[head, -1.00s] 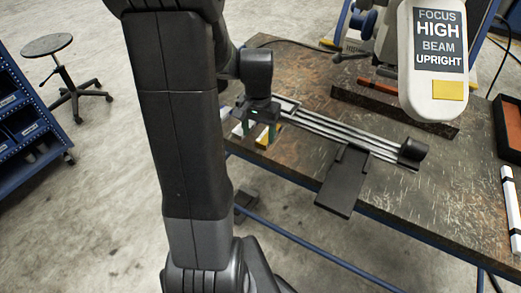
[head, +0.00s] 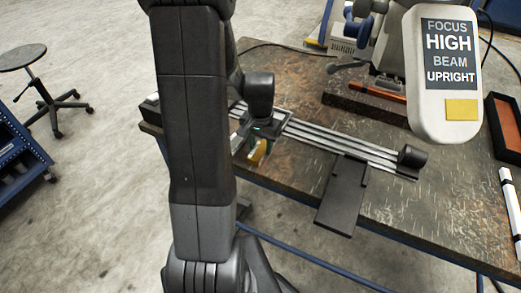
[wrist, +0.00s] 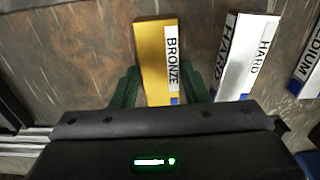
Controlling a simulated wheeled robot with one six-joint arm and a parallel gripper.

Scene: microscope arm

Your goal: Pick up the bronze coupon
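The bronze coupon (wrist: 152,62) is a gold-yellow bar with a white BRONZE label and a small blue mark, lying on the worn table in the wrist view. My gripper (wrist: 160,72) has one green finger on each side of it, with narrow gaps showing; the coupon's near end is hidden behind the gripper body. In the head view the gripper (head: 252,146) is low at the table's left front edge, with yellow of the coupon (head: 259,152) showing at the fingers. My arm hides part of this area.
A white HARD coupon (wrist: 246,58) lies right of the bronze one, and a MEDIUM coupon (wrist: 309,58) farther right. A metal rail (head: 335,141) with a black plate (head: 341,195) runs right of the gripper. A focus sign (head: 446,75) and a red tray (head: 506,126) are at right.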

